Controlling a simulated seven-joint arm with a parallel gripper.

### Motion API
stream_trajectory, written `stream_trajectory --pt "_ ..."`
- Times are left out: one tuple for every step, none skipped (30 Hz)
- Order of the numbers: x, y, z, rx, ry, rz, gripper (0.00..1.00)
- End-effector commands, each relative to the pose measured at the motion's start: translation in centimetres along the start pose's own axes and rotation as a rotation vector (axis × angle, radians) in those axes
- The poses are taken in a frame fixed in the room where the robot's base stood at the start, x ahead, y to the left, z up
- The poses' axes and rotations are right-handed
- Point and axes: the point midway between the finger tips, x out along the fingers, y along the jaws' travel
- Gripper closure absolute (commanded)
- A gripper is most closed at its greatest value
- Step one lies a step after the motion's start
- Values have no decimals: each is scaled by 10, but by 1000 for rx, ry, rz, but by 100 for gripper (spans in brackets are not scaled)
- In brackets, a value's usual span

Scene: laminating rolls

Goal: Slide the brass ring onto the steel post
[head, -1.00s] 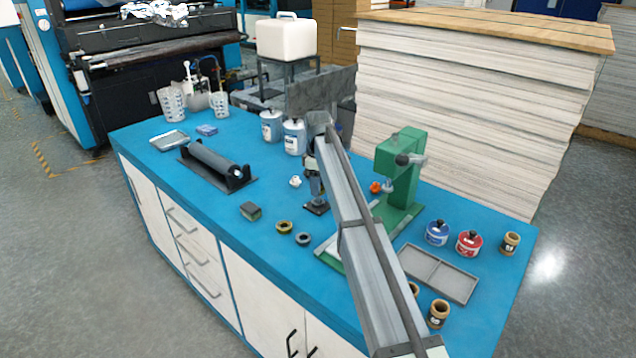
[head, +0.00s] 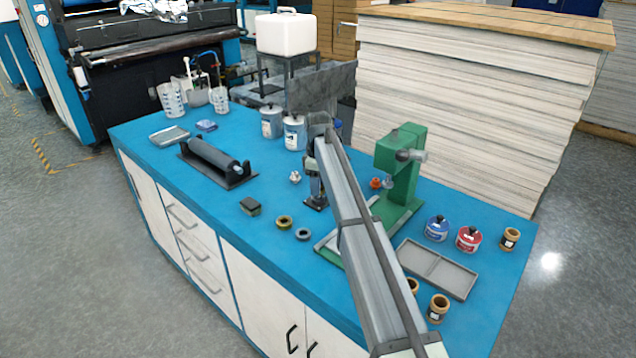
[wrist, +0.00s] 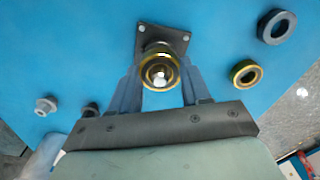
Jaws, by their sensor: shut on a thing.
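My gripper (wrist: 160,85) is shut on a brass ring (wrist: 173,83), with a finger on each side of it. The steel post (wrist: 160,75) shows through the ring's opening, so the ring is lined up with it in the wrist view. I cannot tell how far down the post the ring sits, if it is around it at all. The post stands on a dark square base plate (wrist: 178,38) with corner screws. In the head view the base plate (head: 315,203) is below my gripper (head: 314,187), and the held ring is not clear there.
Another brass ring (head: 284,222) and a dark grey ring (head: 303,234) lie nearby on the blue bench. A small dark block (head: 250,206) lies to the left. A green press (head: 402,165) stands to the right. A white knobbed part (head: 295,177) is close behind the post.

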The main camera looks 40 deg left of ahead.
Motion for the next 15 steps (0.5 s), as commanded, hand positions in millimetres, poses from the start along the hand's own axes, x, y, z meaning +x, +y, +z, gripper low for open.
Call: stream_trajectory --pt "1 0 0 0 0 0 88" --pt "1 0 0 0 0 0 88" --pt "2 0 0 0 0 0 88" --pt "2 0 0 0 0 0 88" --pt "3 0 0 0 0 0 88" --pt "3 0 0 0 0 0 88" --pt "3 0 0 0 0 0 88" --pt "3 0 0 0 0 0 88" --pt "3 0 0 0 0 0 88" --pt "3 0 0 0 0 0 88" --pt "3 0 0 0 0 0 88" --pt "3 0 0 0 0 0 88" --pt "3 0 0 0 0 0 88" --pt "3 0 0 0 0 0 88" --pt "3 0 0 0 0 0 51"
